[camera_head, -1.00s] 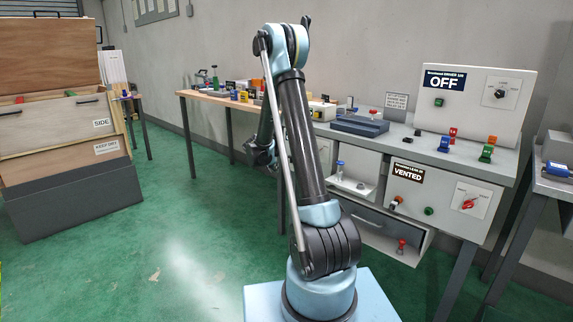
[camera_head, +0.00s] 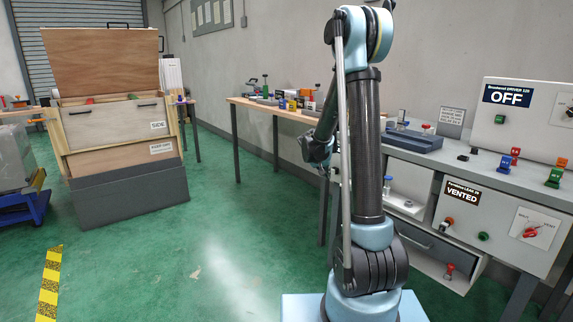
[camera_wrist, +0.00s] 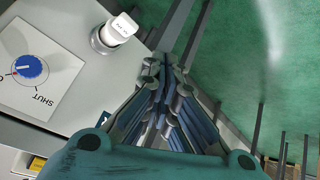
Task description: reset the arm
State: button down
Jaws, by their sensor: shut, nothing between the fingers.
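My gripper (camera_wrist: 165,85) shows in the wrist view with its fingers together and nothing between them. It is above the green floor, beside a grey panel (camera_wrist: 75,35) at the left of that view. In the head view my arm stands upright and bent in the right half, in front of the workbench. Its far part hangs down behind the upright link, and the gripper cannot be made out there.
The wrist view shows a blue knob (camera_wrist: 30,67) marked SHUT and a white-capped fitting (camera_wrist: 117,30). The head view shows control boxes marked OFF (camera_head: 530,125) and VENTED (camera_head: 500,222), a wooden crate (camera_head: 110,127) and open green floor.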

jog(key=s+d+r+n+g+y, duration=0.1)
jog(key=s+r, duration=0.2)
jog(key=s, duration=0.9)
jog(key=s+d+r+g+y, duration=0.1)
jog(key=s+r, duration=0.3)
jog(key=s, duration=0.8)
jog(key=s+a+f+n+g+y, duration=0.1)
jog(key=s+f, duration=0.2)
jog(key=s, duration=0.8)
jog(key=s+a+f+n+g+y, duration=0.1)
jog(key=s+f+y, duration=0.1)
jog(key=s, duration=0.9)
jog(key=shift+s+a+f, duration=0.4)
jog(key=shift+f, duration=0.45)
